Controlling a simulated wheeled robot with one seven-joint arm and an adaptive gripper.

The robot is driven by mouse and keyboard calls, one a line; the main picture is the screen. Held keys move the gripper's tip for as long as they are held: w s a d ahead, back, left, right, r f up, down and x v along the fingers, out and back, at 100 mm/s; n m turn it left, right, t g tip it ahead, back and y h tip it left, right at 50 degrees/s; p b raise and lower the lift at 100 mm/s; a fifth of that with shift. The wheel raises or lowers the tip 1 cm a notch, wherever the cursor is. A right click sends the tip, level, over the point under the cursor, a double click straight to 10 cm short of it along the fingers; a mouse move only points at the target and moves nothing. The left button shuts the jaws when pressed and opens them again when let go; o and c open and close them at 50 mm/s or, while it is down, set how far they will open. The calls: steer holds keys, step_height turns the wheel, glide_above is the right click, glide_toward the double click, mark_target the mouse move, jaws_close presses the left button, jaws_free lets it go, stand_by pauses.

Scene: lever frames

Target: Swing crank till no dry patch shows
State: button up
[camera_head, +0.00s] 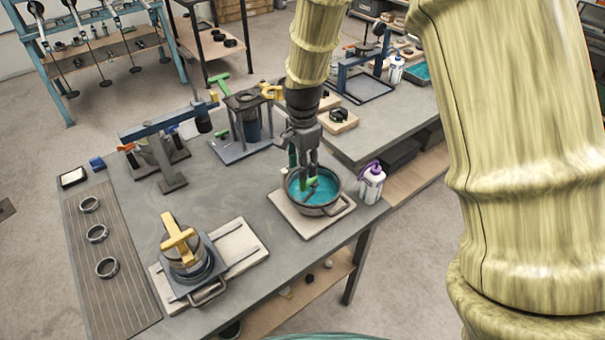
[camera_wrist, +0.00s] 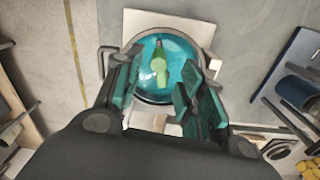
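A round metal pan (camera_head: 318,210) with side handles holds a teal layer (camera_head: 326,190) and sits on a pale board near the bench's front right corner. A green crank-like piece (camera_head: 309,183) stands in the pan; in the wrist view the green piece (camera_wrist: 160,64) lies near the pan's middle, over the teal surface (camera_wrist: 181,60). My gripper (camera_head: 306,168) points down over the pan. In the wrist view my gripper (camera_wrist: 158,98) has its two fingers apart, with nothing held between them. The fingers hide the pan's lower sides. I cannot tell if a dry patch shows.
A white bottle with a purple cap (camera_head: 371,182) stands right beside the pan. A yellow-handled pot device (camera_head: 184,250) is at front left. A blue lever press (camera_head: 160,140) and a green-handled stand (camera_head: 246,115) are behind. Bare bench lies left of the pan.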

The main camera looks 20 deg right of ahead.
step_height(320, 180, down, 3)
steer(key=shift+s+r+p, duration=0.15)
steer(key=shift+p, duration=0.35)
steer(key=shift+f+p, duration=0.3)
steer(key=shift+f, duration=0.8)
jaws_close()
